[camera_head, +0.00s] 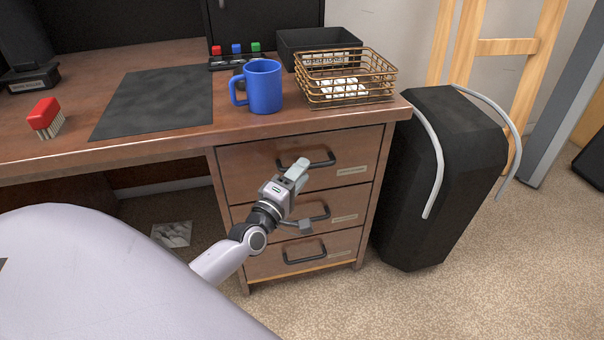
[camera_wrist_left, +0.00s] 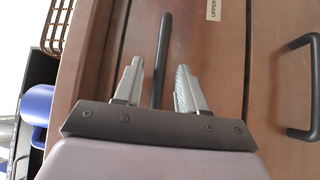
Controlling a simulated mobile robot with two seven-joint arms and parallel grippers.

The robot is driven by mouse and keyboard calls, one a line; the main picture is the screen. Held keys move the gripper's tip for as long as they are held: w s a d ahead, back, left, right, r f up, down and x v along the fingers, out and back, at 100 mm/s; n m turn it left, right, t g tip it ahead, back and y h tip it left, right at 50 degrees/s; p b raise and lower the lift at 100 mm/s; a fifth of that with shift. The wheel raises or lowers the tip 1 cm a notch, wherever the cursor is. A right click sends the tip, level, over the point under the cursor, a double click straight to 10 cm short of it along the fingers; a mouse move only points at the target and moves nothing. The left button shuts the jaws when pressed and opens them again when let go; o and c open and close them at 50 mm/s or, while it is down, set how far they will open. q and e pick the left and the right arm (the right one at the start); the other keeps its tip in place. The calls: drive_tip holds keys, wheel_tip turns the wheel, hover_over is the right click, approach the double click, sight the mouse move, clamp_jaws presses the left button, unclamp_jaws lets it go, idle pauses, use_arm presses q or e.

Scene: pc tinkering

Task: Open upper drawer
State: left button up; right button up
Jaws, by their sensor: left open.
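The upper drawer (camera_head: 245,165) of the wooden desk is shut, its front flush with the cabinet. Its dark bar handle (camera_head: 322,162) shows at the drawer's middle, partly covered by my gripper. My left gripper (camera_head: 299,197) is open in front of the drawers, one finger near the upper handle and the other lower down. In the left wrist view, the upper handle (camera_wrist_left: 164,50) lies between the two spread fingers of my left gripper (camera_wrist_left: 159,68). I cannot tell whether a finger touches it. My right gripper is not in view.
The middle drawer handle (camera_head: 318,212) and lower drawer handle (camera_head: 304,252) sit below; both drawers are shut. A blue mug (camera_head: 264,88) and a wire basket (camera_head: 345,92) stand on the desktop above. A black bin-like case (camera_head: 440,180) stands close on the right.

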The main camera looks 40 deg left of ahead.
use_arm(q)
drive_tip(key=shift+w, duration=0.6)
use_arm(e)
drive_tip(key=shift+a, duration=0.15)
use_arm(q)
clamp_jaws()
